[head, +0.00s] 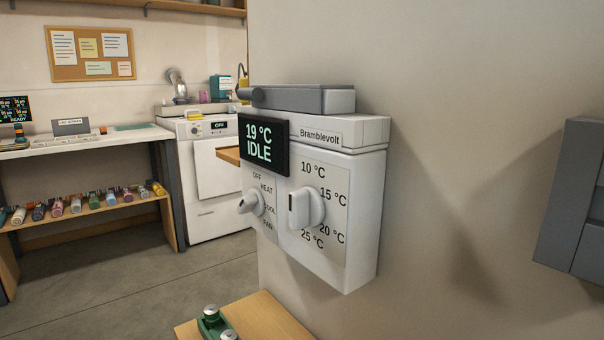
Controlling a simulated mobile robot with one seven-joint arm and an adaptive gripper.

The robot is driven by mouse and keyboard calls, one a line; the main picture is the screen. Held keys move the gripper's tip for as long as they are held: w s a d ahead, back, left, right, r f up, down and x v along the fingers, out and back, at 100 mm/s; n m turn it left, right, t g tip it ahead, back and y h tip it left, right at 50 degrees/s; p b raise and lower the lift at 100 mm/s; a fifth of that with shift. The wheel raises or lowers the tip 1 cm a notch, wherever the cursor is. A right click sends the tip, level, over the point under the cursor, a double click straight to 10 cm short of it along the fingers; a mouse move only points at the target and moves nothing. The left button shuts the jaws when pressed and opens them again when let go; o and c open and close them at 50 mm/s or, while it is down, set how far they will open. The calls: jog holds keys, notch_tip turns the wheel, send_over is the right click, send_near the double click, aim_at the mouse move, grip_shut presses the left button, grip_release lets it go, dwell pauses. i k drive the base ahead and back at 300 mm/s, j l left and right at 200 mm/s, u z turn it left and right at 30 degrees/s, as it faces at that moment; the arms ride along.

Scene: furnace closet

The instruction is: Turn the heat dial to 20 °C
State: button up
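A white wall thermostat box (362,225) labelled Bramblevolt is mounted on the wall at the picture's middle. Its dark display (264,146) reads 19 °C and IDLE. The white temperature dial (307,208) sits on its front, with 10, 15, 20 and 25 °C printed around it. A dark line shows on the dial's front face; I cannot tell which number it points to. A smaller white mode knob (251,202) is left of it, beside OFF, HEAT, COOL and FAN; its setting is unclear. My gripper is not in view, and nothing visible touches either knob.
A grey box-like object (310,98) lies on top of the thermostat. A wooden surface (262,320) with a green item (211,322) is below. A dark grey panel (577,205) stands at the right edge. The space in front of the dial looks clear.

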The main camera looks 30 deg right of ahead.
aim_at(307, 206)
jog(key=k+j, duration=0.25)
jog(key=k+j+u, duration=0.15)
jog(key=j, duration=0.25)
jog(key=k+j, duration=0.3)
jog(key=k+j+u, duration=0.05)
